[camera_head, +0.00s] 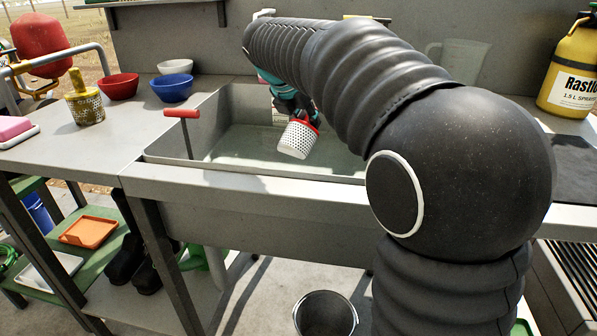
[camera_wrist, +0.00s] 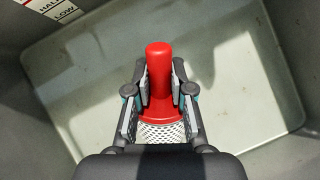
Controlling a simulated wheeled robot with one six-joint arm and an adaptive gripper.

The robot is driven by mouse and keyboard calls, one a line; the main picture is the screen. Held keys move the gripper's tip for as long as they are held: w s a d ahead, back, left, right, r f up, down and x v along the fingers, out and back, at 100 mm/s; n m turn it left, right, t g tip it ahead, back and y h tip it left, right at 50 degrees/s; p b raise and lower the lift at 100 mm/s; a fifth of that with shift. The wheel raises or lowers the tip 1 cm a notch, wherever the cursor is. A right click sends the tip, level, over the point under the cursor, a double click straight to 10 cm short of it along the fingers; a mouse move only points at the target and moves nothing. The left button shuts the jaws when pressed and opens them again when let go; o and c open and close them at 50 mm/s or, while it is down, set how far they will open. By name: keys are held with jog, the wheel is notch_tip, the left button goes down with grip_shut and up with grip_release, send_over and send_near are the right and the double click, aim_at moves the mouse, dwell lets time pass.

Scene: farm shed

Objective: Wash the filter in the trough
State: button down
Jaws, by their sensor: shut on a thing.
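The filter (camera_head: 297,139) is a white perforated cup with a red top, tilted over the trough (camera_head: 340,180). In the wrist view its red handle (camera_wrist: 160,90) stands between the fingers, with white mesh (camera_wrist: 162,132) below. My gripper (camera_head: 291,110) is shut on the red handle; its fingers also show in the wrist view (camera_wrist: 160,75). The trough is a grey sink with a pale, clear layer of water (camera_wrist: 235,85) on its floor. I cannot tell whether the filter touches the water. The mesh looks white where it shows.
A red T-handled rod (camera_head: 183,114) stands at the trough's left side. On the left counter are a yellowish filter-like cup (camera_head: 86,107), a red bowl (camera_head: 119,86), a blue bowl (camera_head: 171,88) and a white bowl (camera_head: 174,66). A yellow sprayer (camera_head: 571,75) stands right.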

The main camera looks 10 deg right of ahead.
notch_tip(320, 180, up, 15)
dwell(1.8)
jog(key=shift+r, duration=0.25)
dwell(1.7)
notch_tip(320, 180, up, 4)
jog(key=shift+f, duration=0.15)
dwell(0.3)
dwell(1.0)
